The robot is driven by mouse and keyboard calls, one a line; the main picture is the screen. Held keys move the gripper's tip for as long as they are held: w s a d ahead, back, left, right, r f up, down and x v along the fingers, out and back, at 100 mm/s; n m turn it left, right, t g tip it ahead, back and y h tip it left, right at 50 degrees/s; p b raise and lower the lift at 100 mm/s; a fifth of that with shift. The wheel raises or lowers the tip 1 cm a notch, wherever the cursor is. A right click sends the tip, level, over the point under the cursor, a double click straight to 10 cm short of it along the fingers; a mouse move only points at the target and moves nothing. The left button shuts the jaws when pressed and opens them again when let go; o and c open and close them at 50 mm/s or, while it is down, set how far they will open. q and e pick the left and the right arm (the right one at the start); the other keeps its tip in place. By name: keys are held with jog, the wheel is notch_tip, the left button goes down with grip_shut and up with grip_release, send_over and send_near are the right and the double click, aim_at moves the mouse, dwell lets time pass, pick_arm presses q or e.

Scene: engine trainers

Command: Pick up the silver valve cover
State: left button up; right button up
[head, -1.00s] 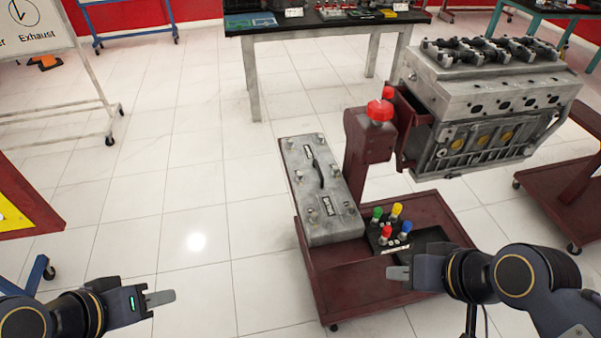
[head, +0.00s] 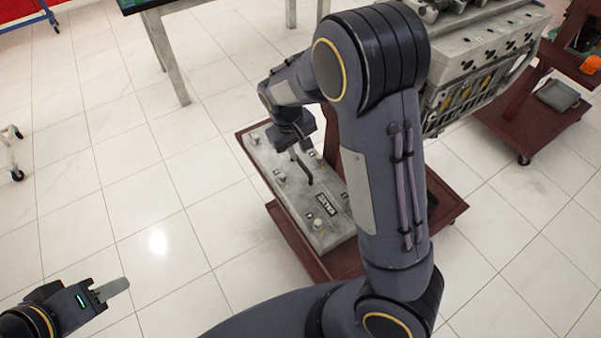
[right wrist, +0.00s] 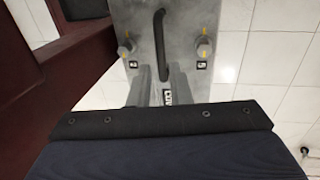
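The silver valve cover (head: 330,232) is a long grey metal piece with bolts and a black handle (head: 304,172). It lies on the dark red cart, partly hidden behind my right arm in the head view. My right gripper (head: 297,150) is above it near the handle, pointing down. In the right wrist view, the valve cover (right wrist: 192,62) is below the fingers. My right gripper (right wrist: 163,82) is open, with a gap between its fingers in line with the handle (right wrist: 160,45). My left gripper (head: 118,288) is off to the left over the floor; its finger gap cannot be made out.
The dark red cart (head: 449,205) carries a post under the engine block (head: 480,50), right of my arm. Another red stand (head: 525,125) is further right. A table leg (head: 168,60) stands at the back.

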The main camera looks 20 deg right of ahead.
aim_at(302, 163)
jog(key=f, duration=0.2)
jog(key=d+f, duration=0.1)
jog(key=f, duration=0.5)
jog(key=shift+d, duration=0.25)
jog(key=shift+r, duration=0.1)
jog(key=shift+c, duration=0.4)
grip_shut()
jog(key=shift+r, duration=0.1)
dwell(0.4)
